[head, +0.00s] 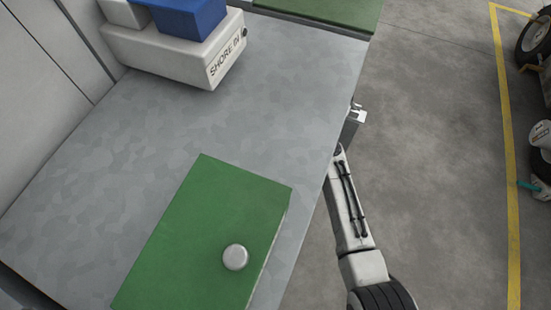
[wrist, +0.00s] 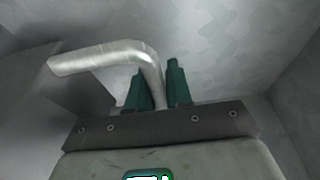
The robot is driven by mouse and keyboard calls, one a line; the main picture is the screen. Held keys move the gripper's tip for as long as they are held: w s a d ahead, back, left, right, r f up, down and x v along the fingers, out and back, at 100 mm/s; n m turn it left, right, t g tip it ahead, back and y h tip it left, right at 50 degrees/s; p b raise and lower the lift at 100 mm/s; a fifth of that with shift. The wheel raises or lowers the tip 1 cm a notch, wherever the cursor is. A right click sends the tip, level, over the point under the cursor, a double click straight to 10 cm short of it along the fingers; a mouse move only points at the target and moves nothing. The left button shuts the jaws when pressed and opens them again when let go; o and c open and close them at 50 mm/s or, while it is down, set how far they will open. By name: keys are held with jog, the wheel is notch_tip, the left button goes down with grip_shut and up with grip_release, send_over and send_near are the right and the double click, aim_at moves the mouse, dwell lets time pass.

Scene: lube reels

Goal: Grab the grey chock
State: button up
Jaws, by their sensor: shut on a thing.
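In the wrist view, my gripper (wrist: 160,75) has two dark green fingers, shut on a bent, pale grey metal bar. The bar passes between the fingers, then bends over to the left. Its left end meets a darker grey block with a sloped edge, which looks like the body of the grey chock (wrist: 60,88); the bar appears to be its handle. The block is cut off by the left of the picture, and how they join is unclear. In the head view, neither the chock nor my fingers can be made out; my arm reaches along the right edge of the worktop.
The grey worktop (head: 150,130) bears a green panel (head: 200,230) with a round silver knob (head: 235,257). A white case marked "SHORE IN" (head: 190,55) and a blue box (head: 188,18) stand at the back. Open concrete floor with a yellow line (head: 507,130) lies to the right.

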grip_shut()
dwell(0.8)
